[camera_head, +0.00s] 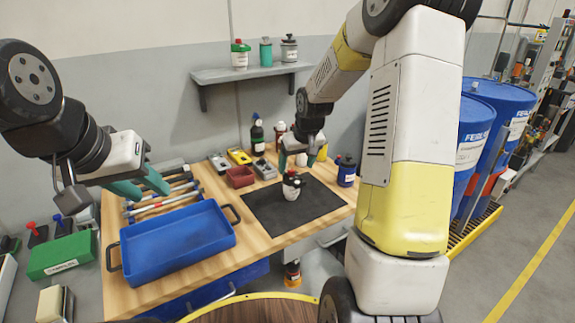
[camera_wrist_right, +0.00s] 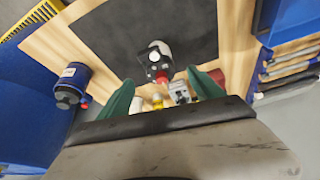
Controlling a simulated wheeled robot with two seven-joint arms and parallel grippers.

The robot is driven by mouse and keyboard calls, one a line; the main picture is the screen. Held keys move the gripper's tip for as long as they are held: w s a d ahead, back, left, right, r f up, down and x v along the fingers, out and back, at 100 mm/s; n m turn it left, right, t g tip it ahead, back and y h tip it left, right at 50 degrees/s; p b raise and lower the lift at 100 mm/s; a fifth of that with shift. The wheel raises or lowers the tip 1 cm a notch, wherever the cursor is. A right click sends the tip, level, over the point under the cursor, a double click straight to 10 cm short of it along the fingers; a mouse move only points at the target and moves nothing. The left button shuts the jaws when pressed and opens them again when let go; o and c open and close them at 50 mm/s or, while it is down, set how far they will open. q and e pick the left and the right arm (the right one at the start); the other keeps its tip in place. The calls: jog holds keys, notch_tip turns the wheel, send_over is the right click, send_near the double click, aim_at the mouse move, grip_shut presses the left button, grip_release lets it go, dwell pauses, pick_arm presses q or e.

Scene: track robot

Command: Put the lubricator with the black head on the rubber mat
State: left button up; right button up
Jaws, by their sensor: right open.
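The black rubber mat (camera_head: 268,214) lies flat on the wooden workbench. A small white container with a dark head and red marks (camera_head: 292,187) stands upright on the mat; I take it as the lubricator. It also shows in the right wrist view (camera_wrist_right: 155,62), ahead of the gap between my right fingertips. My right gripper (camera_head: 302,157) is open and empty, above and behind the lubricator, apart from it. Its teal fingers also show in the wrist view (camera_wrist_right: 164,88). My left gripper (camera_head: 143,184) is open and empty above the left part of the bench.
A blue tray (camera_head: 190,240) stands left of the mat. A blue container (camera_head: 346,173) stands by the mat's right edge. A red bin (camera_head: 240,177), meters and bottles stand behind the mat. A wall shelf (camera_head: 250,73) holds several containers. The mat's front part is clear.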

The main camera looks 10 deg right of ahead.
jog(key=s+a+r+m+t, duration=0.1)
jog(key=s+a+r, duration=0.2)
jog(key=s+r, duration=1.5)
jog(key=s+a+f+y, duration=0.1)
jog(key=s, duration=1)
jog(key=shift+a+f+t, duration=0.2)
jog(key=shift+a+t, duration=0.1)
jog(key=shift+a, duration=0.1)
